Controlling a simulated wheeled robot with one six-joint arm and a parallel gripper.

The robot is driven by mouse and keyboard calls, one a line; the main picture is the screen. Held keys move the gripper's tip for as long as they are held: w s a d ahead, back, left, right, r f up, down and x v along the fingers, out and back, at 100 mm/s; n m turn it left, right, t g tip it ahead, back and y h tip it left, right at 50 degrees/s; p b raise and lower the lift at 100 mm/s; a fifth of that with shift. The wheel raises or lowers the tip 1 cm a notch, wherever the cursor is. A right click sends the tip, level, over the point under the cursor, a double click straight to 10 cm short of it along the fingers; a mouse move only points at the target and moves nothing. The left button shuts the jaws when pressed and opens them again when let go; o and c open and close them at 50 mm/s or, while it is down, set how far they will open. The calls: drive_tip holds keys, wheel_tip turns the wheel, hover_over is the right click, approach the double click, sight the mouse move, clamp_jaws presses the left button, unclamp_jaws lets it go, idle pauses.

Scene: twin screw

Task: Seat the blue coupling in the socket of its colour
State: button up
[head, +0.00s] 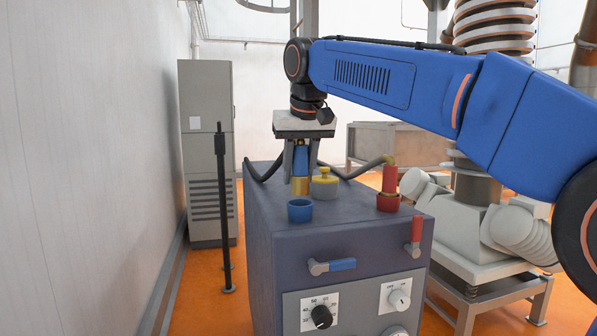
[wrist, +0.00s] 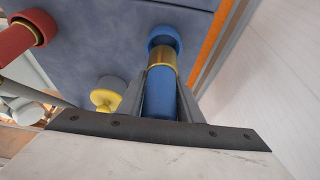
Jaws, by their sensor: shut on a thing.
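The blue coupling (head: 300,161) is a blue cylinder with a brass lower end. It is held upright between the fingers of my gripper (head: 300,172). The blue socket (head: 300,210) is a short blue ring on top of the dark cabinet (head: 345,220). In the head view the coupling's brass end is just above the socket, with a small gap. The wrist view shows the coupling (wrist: 161,90) between the fingers of my gripper (wrist: 168,88), its brass end overlapping the near part of the socket ring (wrist: 164,36). The inside of the socket is mostly hidden.
A yellow-capped fitting (head: 324,184) stands close behind the socket. A red coupling (head: 389,184) stands at the right with a hose near it. Blue (head: 333,266) and red (head: 416,235) handles stick out of the cabinet front. A black post (head: 223,200) stands left of the cabinet.

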sight(299, 184)
drive_tip(key=shift+f, duration=0.6)
idle(0.3)
drive_tip(key=shift+f, duration=0.35)
drive_tip(key=shift+f, duration=0.7)
